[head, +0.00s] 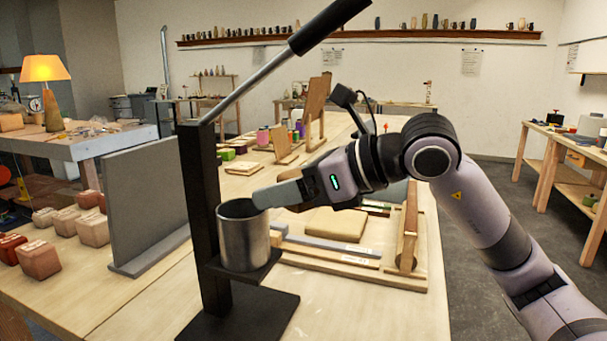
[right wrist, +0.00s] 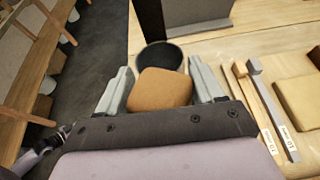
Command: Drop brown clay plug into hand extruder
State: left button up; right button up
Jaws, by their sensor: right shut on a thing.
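The hand extruder has a black upright stand with a long lever and a grey metal barrel (head: 243,240) on a bracket. The barrel's round open mouth also shows in the right wrist view (right wrist: 160,56). My right gripper (head: 264,196) reaches in from the right, its fingertips at the barrel's rim. In the right wrist view it is shut on the brown clay plug (right wrist: 165,88), which sits between the fingers and overlaps the near side of the mouth. My left gripper is not in view.
A grey upright panel (head: 145,205) stands left of the extruder, with several reddish and pinkish clay blocks (head: 40,258) beyond it. To the right lie a tan slab (head: 335,224) and grey and wooden bars (right wrist: 272,108). The near right tabletop is clear.

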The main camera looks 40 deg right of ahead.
aim_at(265, 213)
jog(key=w+a+p, duration=0.1)
jog(key=w, duration=0.1)
jog(key=w+a+p, duration=0.2)
jog(key=w, duration=0.1)
jog(key=w+a+p, duration=0.2)
jog(key=w, duration=0.1)
jog(key=shift+r, duration=0.1)
jog(key=shift+d+f+b, duration=0.1)
jog(key=shift+f+b, duration=0.7)
jog(key=shift+b, duration=0.1)
jog(key=shift+f+b, duration=0.55)
jog(key=o, duration=1.4)
jog(key=shift+o, duration=0.2)
jog(key=shift+s, duration=0.1)
jog(key=b+v, duration=0.1)
jog(key=v, duration=0.5)
jog(key=shift+d+b, duration=0.15)
jog(key=shift+b, duration=0.25)
jog(key=shift+s+d+r, duration=0.15)
jog(key=shift+s+r, duration=0.1)
jog(key=shift+s, duration=0.2)
